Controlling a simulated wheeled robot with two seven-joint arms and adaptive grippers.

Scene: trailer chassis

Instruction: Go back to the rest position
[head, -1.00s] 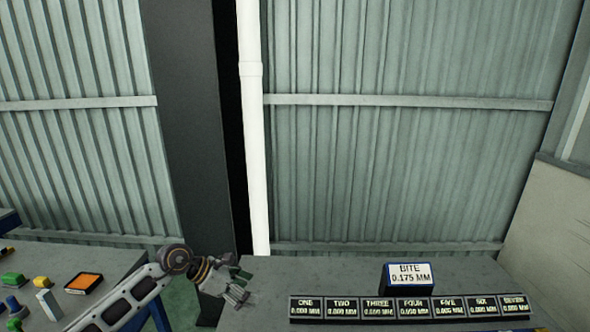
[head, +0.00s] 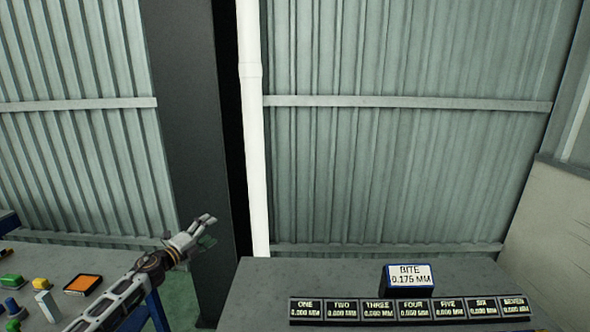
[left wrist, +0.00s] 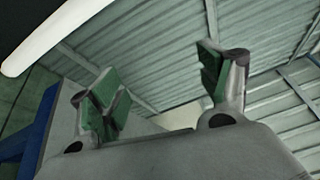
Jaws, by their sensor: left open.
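My left gripper (head: 207,230) is raised in the gap between the two grey tables, in front of the dark column. It points up and to the right and holds nothing. In the left wrist view its two fingers (left wrist: 165,85) with green pads stand wide apart, with only wall and a table edge behind them. My right gripper is in neither view.
The right table (head: 262,285) bears a BITE 0.175 MM display (head: 409,277) and a row of numbered displays (head: 412,309). The left table (head: 112,262) holds an orange-topped box (head: 83,284) and several coloured buttons. A white pipe (head: 252,130) runs up the wall.

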